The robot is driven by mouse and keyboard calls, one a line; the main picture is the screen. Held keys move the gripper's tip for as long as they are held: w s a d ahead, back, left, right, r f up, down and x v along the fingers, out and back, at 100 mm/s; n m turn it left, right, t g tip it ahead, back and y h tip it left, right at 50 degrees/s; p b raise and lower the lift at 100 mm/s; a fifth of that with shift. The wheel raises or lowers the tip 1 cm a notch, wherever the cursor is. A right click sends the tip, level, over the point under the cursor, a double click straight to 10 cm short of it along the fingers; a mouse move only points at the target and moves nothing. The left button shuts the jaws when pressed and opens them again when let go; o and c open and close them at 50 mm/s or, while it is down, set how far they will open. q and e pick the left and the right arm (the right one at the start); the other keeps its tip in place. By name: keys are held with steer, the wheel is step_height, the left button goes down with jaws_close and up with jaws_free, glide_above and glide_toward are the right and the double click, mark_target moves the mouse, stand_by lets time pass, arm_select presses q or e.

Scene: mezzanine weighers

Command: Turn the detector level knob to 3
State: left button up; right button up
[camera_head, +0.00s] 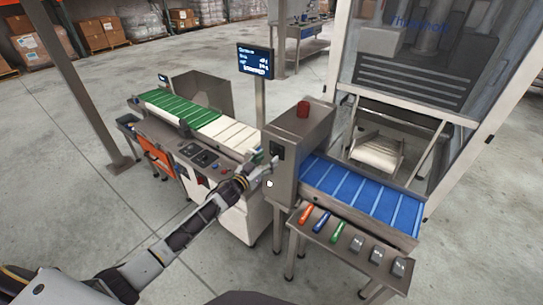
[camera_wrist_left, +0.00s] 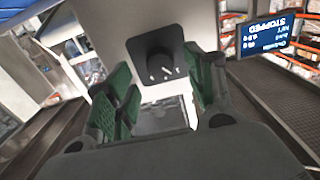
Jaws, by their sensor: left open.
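The detector (camera_head: 300,135) is a grey metal box over the conveyor. Its level knob, a black dial on a dark square plate, shows in the left wrist view (camera_wrist_left: 160,66) with small white marks; I cannot read which mark it points to. In the head view the dark plate (camera_head: 277,150) is on the detector's near left face. My left gripper (camera_head: 262,172) is just in front of that face. In the left wrist view its green-padded fingers (camera_wrist_left: 158,75) are spread apart on both sides of the knob, with nothing held. My right gripper is not in view.
A blue belt (camera_head: 352,190) runs right of the detector, and a green and white belt (camera_head: 190,112) runs left. A display (camera_head: 255,61) on a post reads STOPPED in the wrist view. Below the blue belt, a shelf (camera_head: 325,238) bears coloured pieces and grey weights. Floor is clear front left.

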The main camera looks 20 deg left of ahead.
mark_target(273, 154)
arm_select(q)
steer(key=shift+x, duration=1.75)
steer(key=c, duration=1)
